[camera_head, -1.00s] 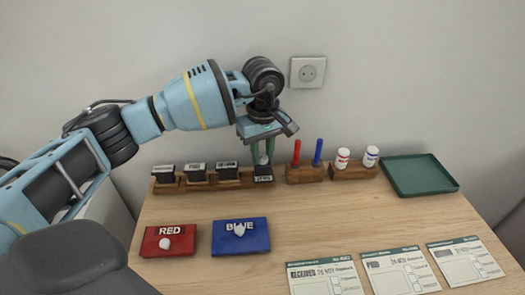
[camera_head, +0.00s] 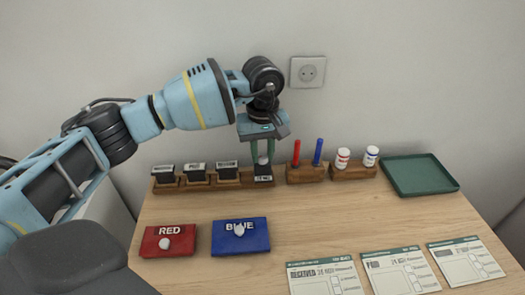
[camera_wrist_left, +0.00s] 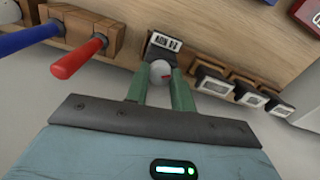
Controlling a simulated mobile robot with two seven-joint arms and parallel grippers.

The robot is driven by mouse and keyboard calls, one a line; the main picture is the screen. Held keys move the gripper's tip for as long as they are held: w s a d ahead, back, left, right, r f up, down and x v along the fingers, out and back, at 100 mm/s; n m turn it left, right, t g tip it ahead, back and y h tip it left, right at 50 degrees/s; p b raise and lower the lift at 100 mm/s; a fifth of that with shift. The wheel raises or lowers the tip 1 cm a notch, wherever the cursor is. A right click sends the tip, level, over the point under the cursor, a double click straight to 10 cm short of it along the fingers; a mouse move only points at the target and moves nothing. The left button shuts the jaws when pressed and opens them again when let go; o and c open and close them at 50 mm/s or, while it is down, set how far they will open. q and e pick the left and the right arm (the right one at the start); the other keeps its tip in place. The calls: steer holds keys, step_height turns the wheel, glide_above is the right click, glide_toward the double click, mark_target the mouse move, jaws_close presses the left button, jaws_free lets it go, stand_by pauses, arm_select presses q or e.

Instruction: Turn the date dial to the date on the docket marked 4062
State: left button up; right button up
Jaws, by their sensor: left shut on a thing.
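My left gripper (camera_head: 263,150) points straight down at the rack's right end. It is shut on the pale round knob (camera_wrist_left: 160,71) of the date dial, which carries a small red mark. The dial's dark block (camera_head: 263,170) has a white label facing front and stands in the wooden rack; in the left wrist view the label (camera_wrist_left: 164,42) is too small to read surely. Three dockets lie at the front right: the left docket (camera_head: 310,281), the middle docket (camera_head: 385,280) and the right docket (camera_head: 458,270). Their printed numbers are too small to read surely. My right gripper is not in view.
Several black stamps stand left of the dial, one here (camera_head: 196,173). Red and blue pens (camera_head: 318,152), two white bottles (camera_head: 343,158) and a green tray (camera_head: 420,175) are to the right. A red pad (camera_head: 153,248) and blue pad (camera_head: 225,246) lie in front.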

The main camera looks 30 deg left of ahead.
mark_target(263, 157)
arm_select(q)
steer(key=o, duration=1)
step_height(263, 157, up, 8)
steer(key=shift+f, duration=0.1)
steer(key=shift+s+f, duration=0.1)
steer(key=shift+f, duration=0.05)
